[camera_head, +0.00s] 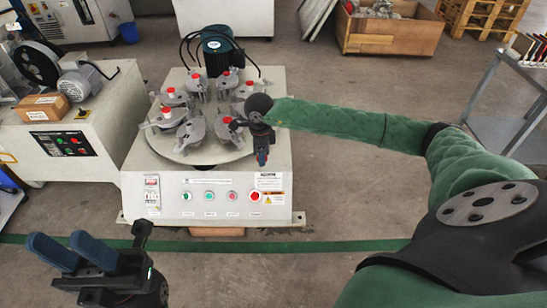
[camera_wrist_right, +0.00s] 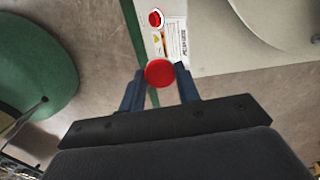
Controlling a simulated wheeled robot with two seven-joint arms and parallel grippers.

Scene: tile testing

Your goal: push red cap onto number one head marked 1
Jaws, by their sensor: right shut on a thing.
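My right gripper (camera_head: 262,157) points down at the front right of the grey tile-testing machine (camera_head: 140,190). In the right wrist view it is shut on a red cap (camera_wrist_right: 160,72), held between the two blue fingertips. The held cap cannot be made out in the head view. Several grey heads stand in a ring on the round turntable (camera_head: 208,158), and several carry red tops (camera_head: 171,92). The number 1 is not readable on any head. My right gripper is beside the front right head (camera_head: 226,128). My left gripper (camera_head: 62,246) is open and empty at the lower left.
The machine's front panel has a red button (camera_head: 255,195), and a warning label (camera_head: 270,183) is beside it. A dark green motor (camera_head: 217,50) with black cables stands behind the ring. Another machine (camera_head: 65,145) stands at the left. The floor in front is clear.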

